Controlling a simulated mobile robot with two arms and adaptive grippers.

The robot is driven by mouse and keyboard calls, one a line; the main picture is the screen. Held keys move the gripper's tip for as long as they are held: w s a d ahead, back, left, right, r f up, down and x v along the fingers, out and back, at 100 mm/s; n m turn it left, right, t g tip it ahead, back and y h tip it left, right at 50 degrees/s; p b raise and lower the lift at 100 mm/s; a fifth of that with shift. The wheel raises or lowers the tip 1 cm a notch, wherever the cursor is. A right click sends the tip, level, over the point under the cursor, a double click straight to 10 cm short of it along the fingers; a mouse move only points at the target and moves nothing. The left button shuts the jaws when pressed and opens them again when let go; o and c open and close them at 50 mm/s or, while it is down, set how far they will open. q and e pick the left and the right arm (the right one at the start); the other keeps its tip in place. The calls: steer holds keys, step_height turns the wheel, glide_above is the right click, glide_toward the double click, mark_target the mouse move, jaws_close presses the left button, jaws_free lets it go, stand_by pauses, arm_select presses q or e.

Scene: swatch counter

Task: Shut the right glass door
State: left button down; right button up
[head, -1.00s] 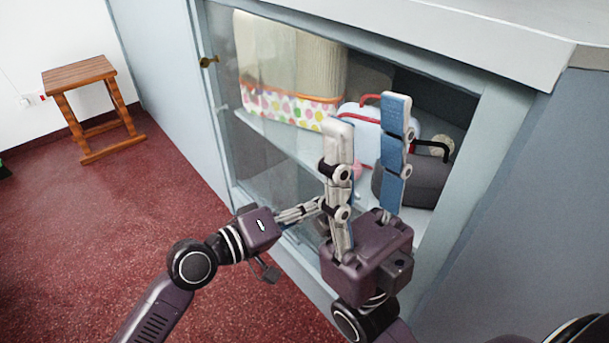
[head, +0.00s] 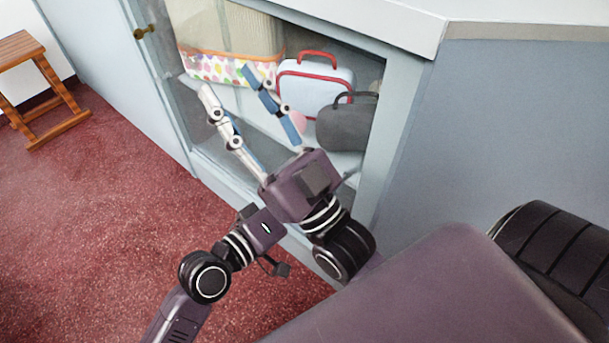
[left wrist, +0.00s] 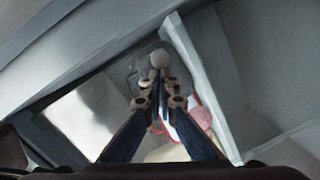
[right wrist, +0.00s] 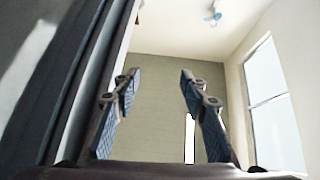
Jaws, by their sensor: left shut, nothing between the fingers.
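The pale blue cabinet (head: 402,110) has a glass front. A hazy glass pane (head: 197,28) covers the left part of its opening, while the bags at the right look clearer. A brass knob (head: 145,32) sits on the left upright. I cannot tell exactly where the pane's free edge lies. My right gripper (head: 228,80) is open and empty in front of the opening, its fingers pointing up and left. My left gripper is behind it in the head view, fingers hidden. In the left wrist view my left gripper (left wrist: 160,72) is shut and empty close to the cabinet; contact is unclear.
Inside the cabinet are a polka-dot box (head: 215,68), a light blue case with red trim (head: 316,80) and a dark grey bag (head: 347,124). A wooden stool (head: 45,95) stands at the far left. The red floor (head: 90,220) between is clear.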

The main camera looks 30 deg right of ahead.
arm_select(q)
steer(key=s, duration=0.1)
steer(key=s+d+p, duration=0.1)
steer(key=s, duration=0.1)
steer(key=shift+f, duration=0.1)
arm_select(e)
steer(key=w+f+g+h, duration=0.1)
steer(key=w+f+g, duration=0.3)
steer(key=f, duration=0.3)
steer(key=shift+f+h, duration=0.15)
steer(key=shift+h, duration=0.15)
arm_select(q)
steer(key=v, duration=1.2)
steer(key=shift+w, duration=0.3)
arm_select(e)
steer(key=shift+s, duration=0.1)
arm_select(q)
steer(key=shift+a, duration=0.15)
